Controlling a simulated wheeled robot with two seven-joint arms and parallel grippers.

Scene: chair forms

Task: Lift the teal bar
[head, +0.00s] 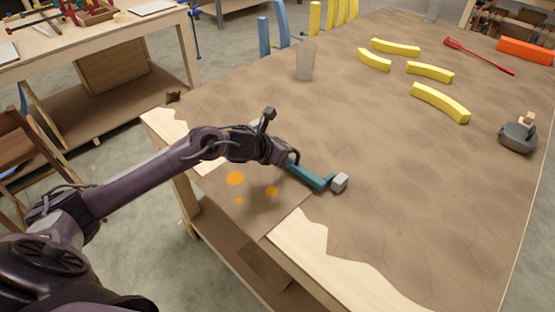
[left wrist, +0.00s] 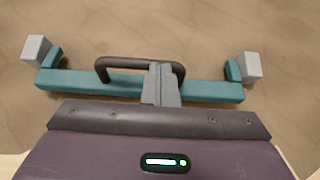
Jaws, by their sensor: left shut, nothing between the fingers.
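The teal bar (head: 306,175) lies near the left edge of the table in the head view. It spans the left wrist view (left wrist: 210,92), with a pale grey block (left wrist: 36,48) at its left end and another (left wrist: 253,65) at its right. A dark U-shaped handle (left wrist: 125,63) shows at the bar's middle; I cannot tell whether it is fixed to it. My left gripper (left wrist: 163,72) is shut and empty, over the bar's middle beside the handle. In the head view its fingertips are hidden behind the wrist and bar. My right gripper is not in view.
Several yellow curved blocks (head: 438,102), a red tool (head: 478,56) and an orange block (head: 525,50) lie farther back on the brown-topped table (head: 400,190). A translucent cup (head: 305,62) stands at the back left. A grey tool (head: 518,137) sits at right.

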